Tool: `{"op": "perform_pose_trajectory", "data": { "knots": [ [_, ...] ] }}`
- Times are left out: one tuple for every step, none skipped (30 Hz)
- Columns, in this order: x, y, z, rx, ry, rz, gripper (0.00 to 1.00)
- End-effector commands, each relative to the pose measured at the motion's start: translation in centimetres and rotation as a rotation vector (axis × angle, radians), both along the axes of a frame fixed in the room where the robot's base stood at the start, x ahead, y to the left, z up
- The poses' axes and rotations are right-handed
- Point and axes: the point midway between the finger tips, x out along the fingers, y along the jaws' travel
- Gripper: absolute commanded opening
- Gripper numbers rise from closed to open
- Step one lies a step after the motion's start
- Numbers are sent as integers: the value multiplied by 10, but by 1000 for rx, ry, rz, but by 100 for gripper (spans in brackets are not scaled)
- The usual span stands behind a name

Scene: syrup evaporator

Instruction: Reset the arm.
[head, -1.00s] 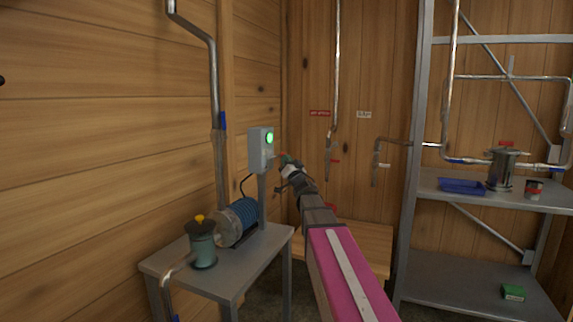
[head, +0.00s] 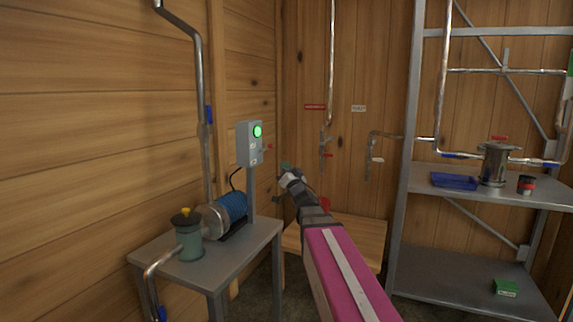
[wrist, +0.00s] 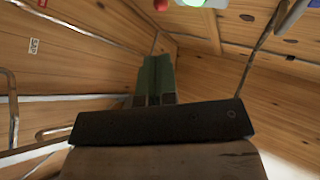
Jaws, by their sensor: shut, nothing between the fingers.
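My arm (head: 345,270), with a pink panel, reaches forward from the bottom of the head view. My gripper (head: 281,181) is at its far end, in the air to the right of the grey control box (head: 249,144) and a little below it. The gripper appears clear of the box. In the wrist view its greenish fingers (wrist: 155,78) are together with nothing between them. The box's round green light is lit; a green glow and a red part (wrist: 161,5) show at the top edge of the wrist view.
A grey table (head: 225,265) carries a blue motor (head: 231,206) and a teal pot (head: 187,240) at left. A wooden bench (head: 350,237) stands behind my arm. A metal shelf (head: 465,278) stands at right with a blue tray (head: 455,181) and a steel pot (head: 494,165). Pipes run along the walls.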

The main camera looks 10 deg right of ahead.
Motion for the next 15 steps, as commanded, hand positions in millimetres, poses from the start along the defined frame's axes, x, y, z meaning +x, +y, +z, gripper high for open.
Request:
{"op": "perform_pose_trajectory", "data": {
  "knots": [
    [-2,1,-1,0,0,0,0],
    [-2,1,-1,1,0,1,0],
    [-2,1,-1,1,0,1,0],
    [-2,1,-1,0,0,0,0],
    [-2,1,-1,0,0,0,0],
    [-2,1,-1,0,0,0,0],
    [-2,1,-1,0,0,0,0],
    [-2,1,-1,0,0,0,0],
    [-2,1,-1,0,0,0,0],
    [-2,1,-1,0,0,0,0],
    [-2,1,-1,0,1,-1,0],
    [-2,0,-2,0,4,-4,0],
    [-1,0,-4,-1,10,-8,0],
    [-1,-1,-7,-2,20,-15,0],
    [0,-3,-13,-5,40,-31,0]
  ]
}}
